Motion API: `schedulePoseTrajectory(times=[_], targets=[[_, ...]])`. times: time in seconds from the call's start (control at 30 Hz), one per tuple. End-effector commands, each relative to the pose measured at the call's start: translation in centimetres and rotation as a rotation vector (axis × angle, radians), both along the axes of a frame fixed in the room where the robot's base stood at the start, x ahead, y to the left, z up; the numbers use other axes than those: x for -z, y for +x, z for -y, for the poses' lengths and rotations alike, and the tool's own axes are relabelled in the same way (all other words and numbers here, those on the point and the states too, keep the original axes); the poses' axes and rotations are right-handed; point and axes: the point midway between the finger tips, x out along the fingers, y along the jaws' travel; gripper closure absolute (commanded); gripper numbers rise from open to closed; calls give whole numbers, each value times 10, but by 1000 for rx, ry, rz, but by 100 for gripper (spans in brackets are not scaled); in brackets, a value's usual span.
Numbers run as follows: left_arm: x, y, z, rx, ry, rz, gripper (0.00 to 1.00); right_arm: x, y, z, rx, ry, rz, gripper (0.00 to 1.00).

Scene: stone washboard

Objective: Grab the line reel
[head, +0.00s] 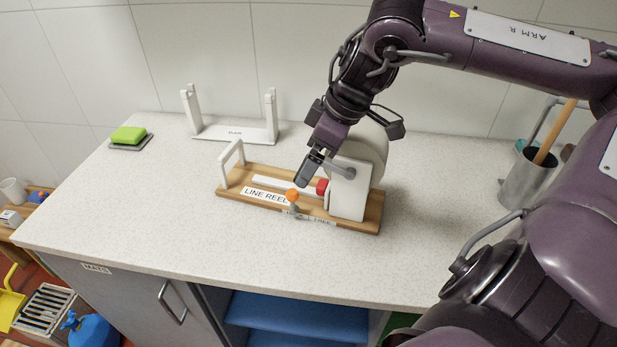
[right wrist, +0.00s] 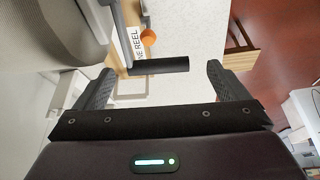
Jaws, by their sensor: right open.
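The line reel stands on a wooden base (head: 232,190) labelled "LINE REEL", with a white upright plate (head: 349,190) and a pale round drum (head: 372,150) behind it. A red knob (head: 322,186) and an orange ball (head: 292,195) on a small lever show at its front; the orange ball also shows in the right wrist view (right wrist: 148,37). My right gripper (head: 312,172) is open just above the red knob, beside the plate. In the right wrist view, a black cylindrical bar (right wrist: 158,66) lies ahead between the open fingers, apart from both. My left gripper is out of view.
A white two-post stand (head: 235,133) is behind the reel. A green sponge (head: 128,134) lies at the counter's left. A grey cup with a wooden handle (head: 527,178) stands at the right. The counter's left front (head: 130,210) is clear.

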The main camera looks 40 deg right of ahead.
Motion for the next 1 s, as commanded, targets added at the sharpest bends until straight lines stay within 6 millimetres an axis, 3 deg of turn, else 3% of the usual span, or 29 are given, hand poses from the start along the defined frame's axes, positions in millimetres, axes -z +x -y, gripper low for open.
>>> schedulePoseTrajectory(times=[0.2,0.47,1.0], targets=[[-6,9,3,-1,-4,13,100,20,6,-4,1,0,-3,6],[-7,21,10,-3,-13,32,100,22,8,-5,0,0,1,6],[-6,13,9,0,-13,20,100,22,7,-4,0,0,1,76]])
